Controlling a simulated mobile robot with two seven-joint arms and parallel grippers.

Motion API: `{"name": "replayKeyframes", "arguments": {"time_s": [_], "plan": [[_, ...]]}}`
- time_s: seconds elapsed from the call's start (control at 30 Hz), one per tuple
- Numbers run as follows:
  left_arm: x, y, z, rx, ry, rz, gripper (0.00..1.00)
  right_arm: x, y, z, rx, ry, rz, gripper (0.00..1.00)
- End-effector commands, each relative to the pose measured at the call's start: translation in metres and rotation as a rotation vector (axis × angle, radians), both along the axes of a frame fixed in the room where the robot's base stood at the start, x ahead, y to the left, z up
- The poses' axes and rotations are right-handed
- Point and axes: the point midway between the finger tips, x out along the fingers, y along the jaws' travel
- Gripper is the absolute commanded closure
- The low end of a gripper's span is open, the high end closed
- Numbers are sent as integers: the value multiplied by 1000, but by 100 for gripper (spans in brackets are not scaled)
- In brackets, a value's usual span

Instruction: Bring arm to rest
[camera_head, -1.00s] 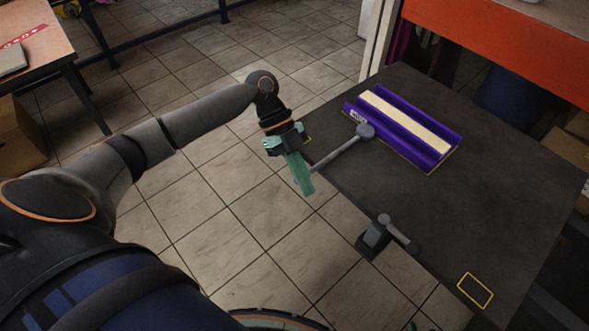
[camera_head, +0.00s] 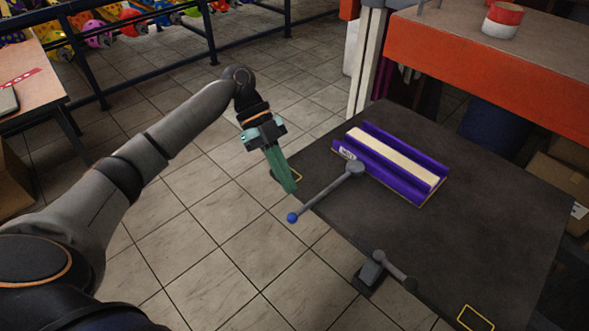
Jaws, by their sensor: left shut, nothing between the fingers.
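My left arm reaches in from the left, and its gripper (camera_head: 291,190) points down with its green fingers together and nothing between them. It hangs by the left edge of the dark table (camera_head: 440,255), close to the grey lever (camera_head: 325,193) with a blue ball end. A gap shows between the fingers and the ball. My right gripper does not show.
A purple holder (camera_head: 390,165) with a cream strip lies on the table. A small clamp (camera_head: 371,275) sits at the table's front edge. An orange-fronted bench (camera_head: 490,70) with a red-and-white roll (camera_head: 502,20) stands behind. Tiled floor (camera_head: 205,240) is open at left.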

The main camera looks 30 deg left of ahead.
Motion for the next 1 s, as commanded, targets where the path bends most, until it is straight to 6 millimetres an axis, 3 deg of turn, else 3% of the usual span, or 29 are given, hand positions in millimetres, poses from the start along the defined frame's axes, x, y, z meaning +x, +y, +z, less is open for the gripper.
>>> {"name": "replayKeyframes", "arguments": {"time_s": [0.27, 0.37, 0.57, 0.7, 0.8, 1.0], "plan": [[-3, -4, -7, 12, 9, 3, 100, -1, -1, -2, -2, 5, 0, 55], [-13, -16, -30, 63, 42, 24, 100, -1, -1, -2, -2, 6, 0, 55], [-54, -58, -103, 241, 116, 176, 100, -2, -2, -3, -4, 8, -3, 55], [-85, -84, -141, 336, 139, 367, 100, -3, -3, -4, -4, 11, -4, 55], [-105, -97, -158, 382, 152, 548, 100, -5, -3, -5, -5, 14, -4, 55], [-141, -100, -169, 426, 187, 984, 100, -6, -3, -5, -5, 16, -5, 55]]}}
